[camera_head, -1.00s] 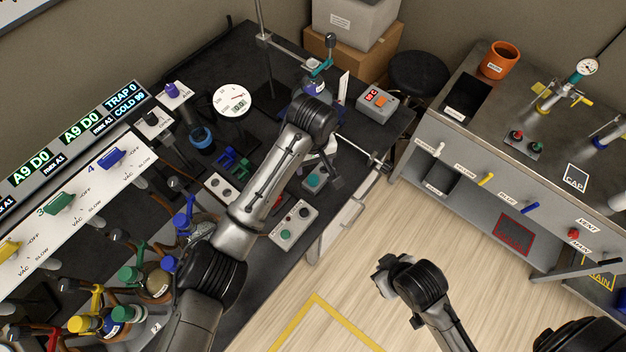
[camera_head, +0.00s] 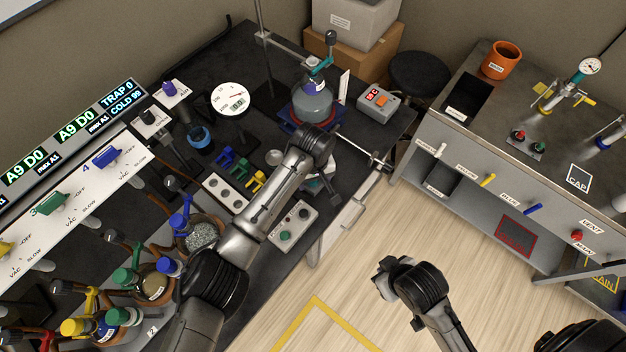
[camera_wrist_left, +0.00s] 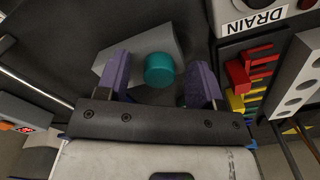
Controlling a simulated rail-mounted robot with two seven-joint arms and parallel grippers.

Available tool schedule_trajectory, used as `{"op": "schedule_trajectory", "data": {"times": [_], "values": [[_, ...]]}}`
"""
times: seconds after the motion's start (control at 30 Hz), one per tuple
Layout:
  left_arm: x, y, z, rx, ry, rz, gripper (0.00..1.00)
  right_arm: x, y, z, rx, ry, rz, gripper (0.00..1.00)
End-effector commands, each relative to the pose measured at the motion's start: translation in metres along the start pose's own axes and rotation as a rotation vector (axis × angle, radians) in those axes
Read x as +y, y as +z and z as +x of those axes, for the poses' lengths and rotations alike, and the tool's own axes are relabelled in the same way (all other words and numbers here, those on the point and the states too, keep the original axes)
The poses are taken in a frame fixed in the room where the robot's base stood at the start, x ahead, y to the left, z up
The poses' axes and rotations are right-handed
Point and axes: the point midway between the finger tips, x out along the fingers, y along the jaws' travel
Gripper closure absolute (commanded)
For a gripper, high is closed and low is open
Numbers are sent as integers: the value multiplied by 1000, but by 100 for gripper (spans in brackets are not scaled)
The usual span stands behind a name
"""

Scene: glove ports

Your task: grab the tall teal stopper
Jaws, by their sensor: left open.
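The teal stopper (camera_wrist_left: 159,70) shows in the left wrist view as a short round shape seen from its end, beside a grey block (camera_wrist_left: 178,45). My left gripper (camera_wrist_left: 160,68) is open, with one finger on each side of the stopper in this view. I see no contact, and the depth between fingers and stopper is hard to tell. In the head view my left gripper (camera_head: 324,184) is low over the bench's front right part, and the stopper cannot be made out there. My right gripper (camera_head: 384,280) is over the floor, its jaws unclear.
A round flask (camera_head: 312,104) stands on a blue base behind my left wrist. A button box (camera_head: 292,226) is at the bench's front edge. The floor (camera_head: 375,220) between benches is clear.

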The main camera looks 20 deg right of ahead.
Motion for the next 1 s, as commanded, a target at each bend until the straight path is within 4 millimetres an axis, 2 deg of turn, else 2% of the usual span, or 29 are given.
{"op": "schedule_trajectory", "data": {"times": [0.2,0.73,1.0], "values": [[0,0,0,0,0,0,40,-1,0,0,1,-2,2,100],[0,0,0,0,0,0,91,1,0,0,0,4,-5,100],[0,0,-3,1,1,0,92,2,0,-1,-1,6,-8,100]]}}
